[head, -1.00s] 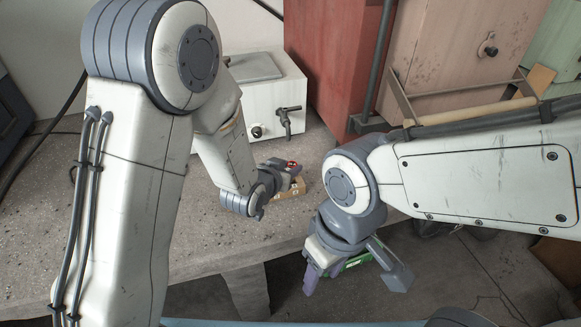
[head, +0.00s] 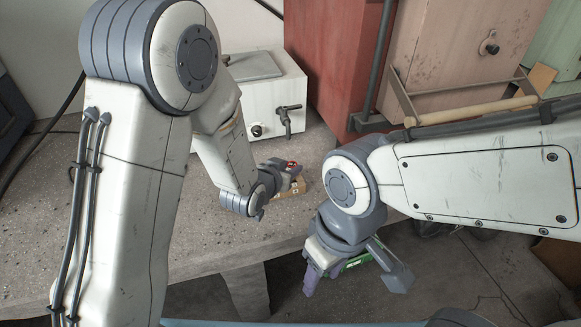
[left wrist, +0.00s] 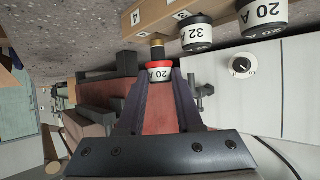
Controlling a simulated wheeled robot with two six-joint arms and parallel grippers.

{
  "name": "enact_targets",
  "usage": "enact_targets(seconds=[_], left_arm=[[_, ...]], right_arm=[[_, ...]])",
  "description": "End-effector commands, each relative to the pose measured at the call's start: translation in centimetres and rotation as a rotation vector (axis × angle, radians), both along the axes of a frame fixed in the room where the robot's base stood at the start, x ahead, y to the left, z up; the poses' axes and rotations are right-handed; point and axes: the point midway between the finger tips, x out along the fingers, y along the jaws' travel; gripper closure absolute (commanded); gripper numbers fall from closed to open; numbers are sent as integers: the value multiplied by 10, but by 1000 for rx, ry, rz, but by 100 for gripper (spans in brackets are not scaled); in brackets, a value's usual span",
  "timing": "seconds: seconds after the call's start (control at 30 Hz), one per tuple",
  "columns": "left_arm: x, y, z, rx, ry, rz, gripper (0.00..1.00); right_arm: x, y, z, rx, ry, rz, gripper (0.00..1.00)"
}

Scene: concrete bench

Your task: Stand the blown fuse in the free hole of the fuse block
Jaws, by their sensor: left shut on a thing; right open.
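The blown fuse (left wrist: 158,72) has a red band, a white label reading 20 A, and a dark end with a brass cap. My left gripper (left wrist: 158,82) is shut on its labelled end. The brass cap points at the wooden fuse block (left wrist: 118,34), beside the number 4. I cannot tell whether the cap touches the block or enters a hole. A 32 A fuse (left wrist: 197,33) and another 20 A fuse (left wrist: 262,14) stand in the block. In the head view the block (head: 291,190) is mostly hidden by my left gripper (head: 287,172). My right gripper (head: 353,282) is open, low beyond the bench edge.
A white box (head: 265,95) with a knob and a tap-like handle stands behind the block. A red cabinet (head: 335,60) is to its right. The concrete bench (head: 175,235) is clear in front. A green strip (head: 356,262) shows at my right gripper.

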Motion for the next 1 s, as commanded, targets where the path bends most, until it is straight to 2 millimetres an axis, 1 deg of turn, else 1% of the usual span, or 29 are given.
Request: enact_targets(seconds=[1.0], left_arm=[[0,0,-19,0,0,0,100]], right_arm=[[0,0,-19,0,0,0,50]])
